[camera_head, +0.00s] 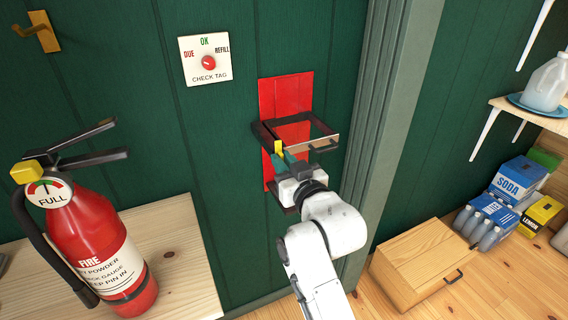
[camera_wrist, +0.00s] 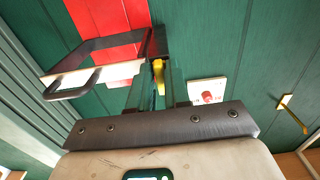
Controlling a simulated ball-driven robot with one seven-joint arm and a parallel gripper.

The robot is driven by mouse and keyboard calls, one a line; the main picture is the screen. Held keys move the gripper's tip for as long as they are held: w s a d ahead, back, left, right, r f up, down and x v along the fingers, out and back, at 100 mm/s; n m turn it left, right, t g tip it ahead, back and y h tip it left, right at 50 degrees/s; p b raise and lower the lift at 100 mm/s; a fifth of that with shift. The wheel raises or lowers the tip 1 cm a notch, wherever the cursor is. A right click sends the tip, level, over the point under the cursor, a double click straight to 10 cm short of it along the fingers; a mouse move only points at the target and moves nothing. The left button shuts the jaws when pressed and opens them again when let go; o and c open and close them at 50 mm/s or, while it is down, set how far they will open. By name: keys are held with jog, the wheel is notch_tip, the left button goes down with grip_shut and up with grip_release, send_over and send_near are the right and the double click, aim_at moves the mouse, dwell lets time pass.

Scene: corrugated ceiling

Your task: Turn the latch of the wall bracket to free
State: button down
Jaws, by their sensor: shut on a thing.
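The wall bracket (camera_head: 267,95) is a red plate on the green wall with a dark band frame standing out from it. It also shows in the wrist view (camera_wrist: 118,14). A light front bar with a dark handle (camera_head: 323,148) is on the frame's right side. The yellow latch (camera_head: 278,148) stands upright at the frame's left side; it also shows in the wrist view (camera_wrist: 158,72). My gripper (camera_head: 284,155) comes from below and is shut on the latch, its fingers on either side of it. The fingers hide the latch's lower part. No extinguisher is inside the frame.
A red fire extinguisher (camera_head: 97,240) stands on a wooden top (camera_head: 180,248) at left. A dial sign (camera_head: 205,60) is on the wall, its pointer not clearly readable. A door frame post (camera_head: 385,110) rises close right of the bracket. A wooden box (camera_head: 425,262) is on the floor.

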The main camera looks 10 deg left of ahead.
jog(key=shift+f, duration=0.15)
jog(key=c, duration=1.2)
grip_release()
jog(key=v, duration=1)
jog(key=shift+s+d+b, duration=0.25)
jog(key=shift+s+b, duration=0.05)
jog(key=shift+s, duration=0.05)
jog(key=s+d+f+m+g+h+p, duration=0.1)
jog(key=s+d+f+m+g+h, duration=0.15)
jog(key=s+d+f, duration=0.45)
jog(key=s+d+f+m+g+h, duration=0.1)
jog(key=s+d+f+g+h, duration=0.25)
jog(key=d+f, duration=0.6)
jog(key=s+d+f+m+g+h, duration=0.1)
jog(key=s+d+f+g, duration=0.1)
jog(key=s, duration=0.6)
jog(key=s+d+f+m+g+h+p, duration=0.1)
jog(key=s+d+f+g, duration=0.2)
jog(key=s+d, duration=0.3)
jog(key=s+d+f+m+g+h, duration=0.2)
jog(key=s+d+f, duration=0.3)
jog(key=s, duration=0.6)
jog(key=shift+s+g+p, duration=0.25)
jog(key=shift+g+p, duration=0.05)
jog(key=shift+g, duration=0.2)
